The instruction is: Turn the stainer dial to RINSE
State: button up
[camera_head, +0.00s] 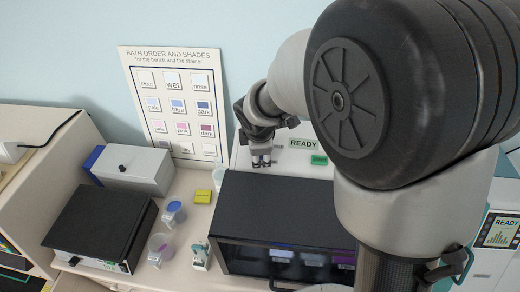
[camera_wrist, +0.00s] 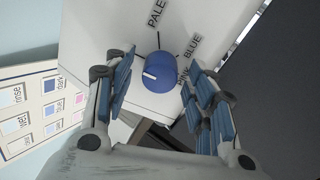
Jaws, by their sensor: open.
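The blue stainer dial (camera_wrist: 160,72) is in the middle of the wrist view, on a white panel. Its white pointer line points left in that view. PALE and BLUE labels are readable beside it; another, apparently PINK, is partly hidden by a finger. I see no RINSE label on this panel. My gripper (camera_wrist: 158,62) is open, with a finger on either side of the dial; I cannot tell whether either touches it. In the head view my gripper (camera_head: 262,160) points down at the white stainer panel (camera_head: 300,168) with a READY display (camera_head: 303,144). The dial is hidden there.
A dark-lidded bath unit (camera_head: 275,208) stands in front of the panel. A shade chart (camera_head: 165,65) leans on the wall.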

jog(key=v, duration=1.2)
